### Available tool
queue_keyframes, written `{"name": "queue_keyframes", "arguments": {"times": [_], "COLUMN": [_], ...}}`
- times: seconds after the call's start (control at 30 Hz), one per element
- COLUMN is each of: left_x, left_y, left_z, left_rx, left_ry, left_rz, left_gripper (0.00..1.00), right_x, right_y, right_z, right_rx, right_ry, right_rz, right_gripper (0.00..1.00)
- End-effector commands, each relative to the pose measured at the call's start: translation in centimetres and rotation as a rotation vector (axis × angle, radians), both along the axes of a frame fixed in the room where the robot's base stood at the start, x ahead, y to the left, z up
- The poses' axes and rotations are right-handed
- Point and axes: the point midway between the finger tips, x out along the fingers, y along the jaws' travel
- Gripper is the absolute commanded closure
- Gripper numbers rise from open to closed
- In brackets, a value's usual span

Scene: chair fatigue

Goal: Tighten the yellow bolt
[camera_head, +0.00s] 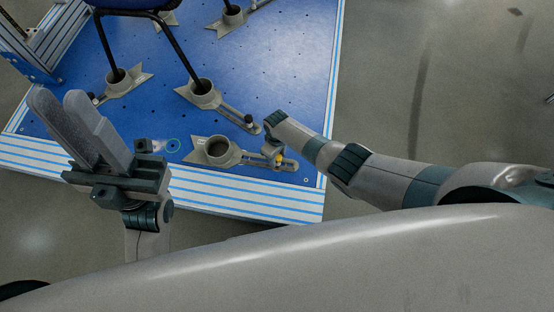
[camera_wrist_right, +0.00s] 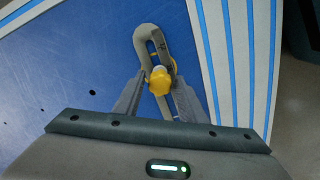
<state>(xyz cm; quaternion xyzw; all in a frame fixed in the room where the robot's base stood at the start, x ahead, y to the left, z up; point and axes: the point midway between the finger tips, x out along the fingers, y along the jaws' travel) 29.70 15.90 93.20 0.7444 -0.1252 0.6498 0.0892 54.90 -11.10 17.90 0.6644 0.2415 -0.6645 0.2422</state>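The yellow bolt (camera_head: 278,160) is on the slotted arm of the grey fixture (camera_head: 220,151) near the platform's front right corner. In the right wrist view, the yellow bolt (camera_wrist_right: 160,80) stands at the slotted grey bracket (camera_wrist_right: 149,38). My right gripper (camera_wrist_right: 160,84) has one finger on each side of the bolt, close to its head; I cannot tell whether the fingers touch it. In the head view my right gripper (camera_head: 273,149) is small and partly hidden by its arm. My left gripper (camera_head: 58,98) is raised at the left, its fingertips apart and nothing visible between them.
The blue platform (camera_head: 290,60) has striped edges (camera_head: 240,203) and several similar grey fixtures, including one behind the bolt (camera_head: 202,93). Dark chair legs (camera_head: 178,50) stand in fixtures. The front fixture's round cup is empty. Grey floor (camera_head: 440,80) lies open at the right.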

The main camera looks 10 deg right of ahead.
Motion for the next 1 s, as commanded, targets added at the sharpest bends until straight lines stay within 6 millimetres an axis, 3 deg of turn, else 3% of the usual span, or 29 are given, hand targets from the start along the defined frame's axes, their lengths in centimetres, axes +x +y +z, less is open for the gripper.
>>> {"name": "queue_keyframes", "arguments": {"times": [0.03, 0.1, 0.13, 0.37, 0.7, 1.0], "left_x": [0.0, 0.0, 0.0, 0.0, 0.0, 0.0], "left_y": [0.0, 0.0, 0.0, 0.0, 0.0, 0.0], "left_z": [0.0, 0.0, 0.0, 0.23, 0.88, 0.85], "left_rx": [0.0, 0.0, 0.0, 0.0, 0.0, 0.0], "left_ry": [0.0, 0.0, 0.0, 0.0, 0.0, 0.0], "left_rz": [0.0, 0.0, 0.0, 0.0, 0.0, 0.0], "left_gripper": [0.78, 0.78, 0.78, 0.78, 0.78, 0.78], "right_x": [0.01, 0.01, 0.0, -0.03, -0.04, -0.04], "right_y": [-0.02, -0.02, -0.01, 0.0, -0.02, -0.07], "right_z": [0.0, 0.0, 0.0, 0.08, 0.03, -0.03], "right_rx": [0.0, 0.0, 0.0, 0.002, 0.001, -0.001], "right_ry": [0.0, 0.0, 0.0, 0.001, 0.0, 0.0], "right_rz": [-0.001, -0.001, -0.001, -0.054, -0.342, -0.355], "right_gripper": [0.76, 0.93, 0.96, 0.96, 0.96, 0.96]}}
